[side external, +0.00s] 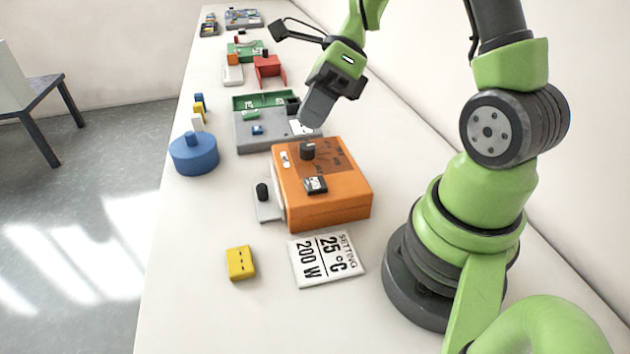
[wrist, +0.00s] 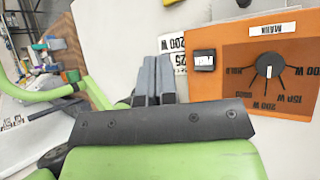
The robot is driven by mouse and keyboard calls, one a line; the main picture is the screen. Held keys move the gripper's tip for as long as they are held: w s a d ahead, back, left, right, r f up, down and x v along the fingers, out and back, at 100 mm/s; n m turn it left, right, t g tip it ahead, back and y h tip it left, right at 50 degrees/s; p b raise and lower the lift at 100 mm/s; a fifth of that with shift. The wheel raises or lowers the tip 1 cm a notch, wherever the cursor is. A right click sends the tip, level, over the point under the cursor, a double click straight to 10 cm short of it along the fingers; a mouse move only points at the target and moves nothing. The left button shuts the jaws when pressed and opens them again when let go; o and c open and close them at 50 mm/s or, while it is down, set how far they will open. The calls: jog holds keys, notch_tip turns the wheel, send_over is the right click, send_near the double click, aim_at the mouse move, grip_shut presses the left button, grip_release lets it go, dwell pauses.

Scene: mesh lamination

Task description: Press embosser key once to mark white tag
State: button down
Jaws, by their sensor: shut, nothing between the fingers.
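My gripper (side external: 312,118) is shut and empty, pointing down just behind an orange box, near the right front of a grey-and-green unit. Its two fingers (wrist: 153,82) are together in the wrist view. The orange box (side external: 325,212) has a black dial knob (side external: 307,150) and a small black-and-white key (side external: 315,185) on top. In the wrist view the key (wrist: 204,60) and the dial (wrist: 268,68) are right of the fingers, apart from them. A white piece (side external: 301,128) lies under the fingertips; I cannot tell whether it is the tag or whether they touch it.
A yellow block (side external: 241,263) and a blue round container (side external: 193,154) stand to the left. The grey unit (side external: 255,139) and several other devices line the table behind. The front table is mostly clear.

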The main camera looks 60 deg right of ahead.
aim_at(313, 181)
jog(key=shift+f, duration=0.1)
jog(key=shift+f, duration=4.3)
jog(key=shift+f, duration=0.4)
jog(key=shift+f, duration=0.6)
jog(key=shift+r, duration=1)
jog(key=shift+r, duration=2.55)
